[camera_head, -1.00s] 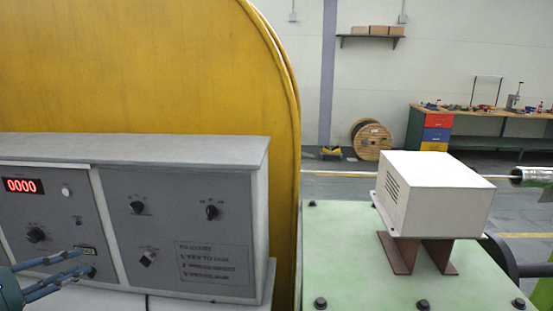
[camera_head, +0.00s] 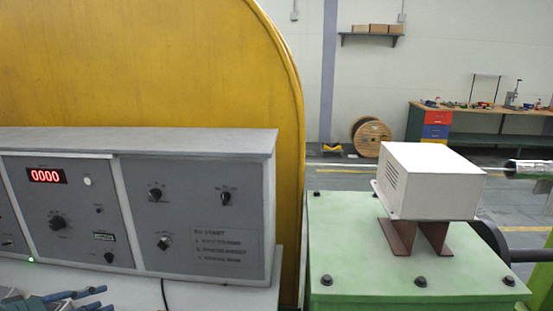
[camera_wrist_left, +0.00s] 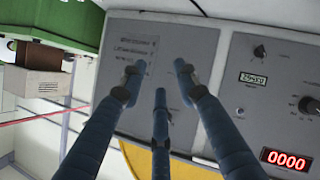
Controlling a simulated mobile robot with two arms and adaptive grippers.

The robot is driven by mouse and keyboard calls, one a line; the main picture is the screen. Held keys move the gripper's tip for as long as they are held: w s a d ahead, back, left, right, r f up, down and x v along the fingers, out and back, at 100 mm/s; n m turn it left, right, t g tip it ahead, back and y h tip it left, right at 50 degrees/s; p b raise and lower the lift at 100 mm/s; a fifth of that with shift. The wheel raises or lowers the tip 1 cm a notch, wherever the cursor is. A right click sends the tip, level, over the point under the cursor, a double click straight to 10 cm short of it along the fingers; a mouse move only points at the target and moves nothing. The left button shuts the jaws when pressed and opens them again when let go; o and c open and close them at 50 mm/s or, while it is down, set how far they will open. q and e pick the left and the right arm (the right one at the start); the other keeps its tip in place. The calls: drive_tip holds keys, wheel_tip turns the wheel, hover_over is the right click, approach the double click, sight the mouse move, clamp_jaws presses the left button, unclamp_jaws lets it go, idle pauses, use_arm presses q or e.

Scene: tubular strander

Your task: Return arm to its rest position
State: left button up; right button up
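My left gripper (camera_head: 88,300) is at the bottom left edge of the head view, low in front of the grey control panel (camera_head: 205,185). Only its blue fingers and a little of the hand show there. In the left wrist view, its three fingers (camera_wrist_left: 158,75) are spread apart with nothing between them, so it is open and empty. The panel (camera_wrist_left: 195,40) is beyond the fingertips and appears turned over, with a red display (camera_wrist_left: 285,159) reading 0000. My right gripper is in neither view.
A large yellow guard (camera_head: 150,60) rises behind the panel. To the right, a white box (camera_head: 430,180) stands on brown supports on a green machine base (camera_head: 340,265). A workbench (camera_head: 500,110) and a wooden reel (camera_head: 371,137) are at the back. A black cable hangs below the panel.

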use_arm(q)
drive_tip(key=s+d+f+m+g+y, duration=0.2)
drive_tip(key=s+d+f+m+g, duration=0.35)
drive_tip(key=s+d+f, duration=1.2)
drive_tip(key=s+d+f+g+y, duration=0.1)
drive_tip(key=s+d+g+y, duration=0.25)
drive_tip(key=s, duration=0.75)
wheel_tip(320, 180, down, 30)
drive_tip(key=s+b, duration=0.1)
drive_tip(key=b, duration=0.4)
drive_tip(key=s+a+f+b, duration=0.1)
drive_tip(key=s+f+b, duration=0.1)
drive_tip(key=s+f, duration=0.7)
drive_tip(key=s+a+f+g+b, duration=0.1)
drive_tip(key=s+f+b, duration=0.2)
drive_tip(key=s+f, duration=0.6)
wheel_tip(320, 180, down, 5)
drive_tip(key=shift+s+a+f+m+g, duration=0.1)
drive_tip(key=shift+s+a+m+g, duration=0.15)
drive_tip(key=shift+m+g, duration=0.1)
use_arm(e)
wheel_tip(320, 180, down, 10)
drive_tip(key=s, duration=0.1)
